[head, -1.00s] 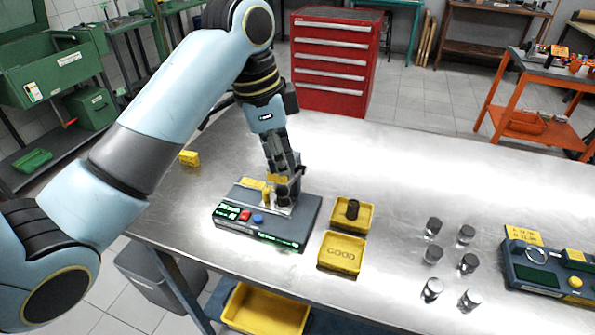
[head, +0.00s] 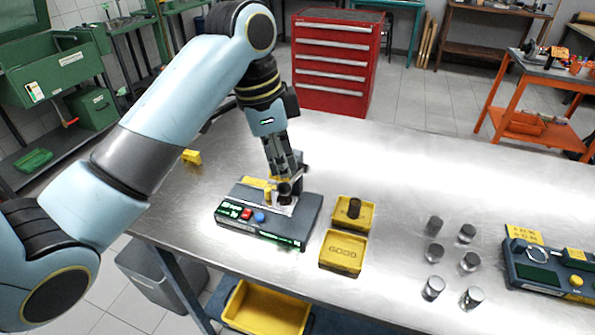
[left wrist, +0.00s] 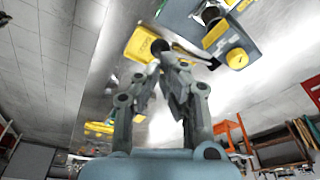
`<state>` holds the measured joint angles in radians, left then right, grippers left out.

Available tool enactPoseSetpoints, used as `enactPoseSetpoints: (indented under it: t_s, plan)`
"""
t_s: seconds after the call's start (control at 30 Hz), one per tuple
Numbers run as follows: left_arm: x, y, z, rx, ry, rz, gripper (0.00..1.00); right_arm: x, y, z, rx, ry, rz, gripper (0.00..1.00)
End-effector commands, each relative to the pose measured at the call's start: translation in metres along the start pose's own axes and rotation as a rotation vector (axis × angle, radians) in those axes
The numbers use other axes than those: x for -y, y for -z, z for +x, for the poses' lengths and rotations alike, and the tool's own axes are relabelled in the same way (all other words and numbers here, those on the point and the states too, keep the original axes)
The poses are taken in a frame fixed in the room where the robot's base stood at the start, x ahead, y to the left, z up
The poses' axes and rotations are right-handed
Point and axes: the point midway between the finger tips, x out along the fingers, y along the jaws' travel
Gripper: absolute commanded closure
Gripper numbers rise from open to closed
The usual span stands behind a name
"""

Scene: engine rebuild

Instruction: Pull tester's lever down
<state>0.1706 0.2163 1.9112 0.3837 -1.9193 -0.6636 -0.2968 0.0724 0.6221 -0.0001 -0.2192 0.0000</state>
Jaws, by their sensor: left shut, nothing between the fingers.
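The tester (head: 268,222) is a dark grey box near the left end of the steel table, with a lit green display and red and blue buttons on its front. A dark round knob (head: 284,188), apparently the lever's end, shows above its top. My left gripper (head: 282,174) points down at the tester, shut and empty, with its tips at or very near this knob. In the left wrist view, a dark knob (left wrist: 160,47) shows just beyond the fingertips (left wrist: 172,55). The fingers hide part of the lever, and I cannot tell whether they touch it. My right gripper is out of view.
Two yellow trays stand right of the tester: one holds a dark cylinder (head: 354,207), the other is the GOOD tray (head: 342,252). Several metal cylinders (head: 435,252) stand farther right, before a second grey device (head: 540,270). The table's back middle is clear.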

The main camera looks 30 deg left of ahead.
Motion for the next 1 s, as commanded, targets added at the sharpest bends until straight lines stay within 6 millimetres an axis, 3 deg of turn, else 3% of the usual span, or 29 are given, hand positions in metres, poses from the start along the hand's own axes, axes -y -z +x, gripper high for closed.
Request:
enactPoseSetpoints:
  t_s: [0.63,1.0]
  plan:
    - [0.000,0.000,0.001,0.000,0.000,0.000,1.00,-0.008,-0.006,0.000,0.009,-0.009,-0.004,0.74]
    - [-0.001,-0.003,0.016,0.000,-0.002,-0.001,1.00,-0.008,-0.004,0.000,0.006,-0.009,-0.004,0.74]
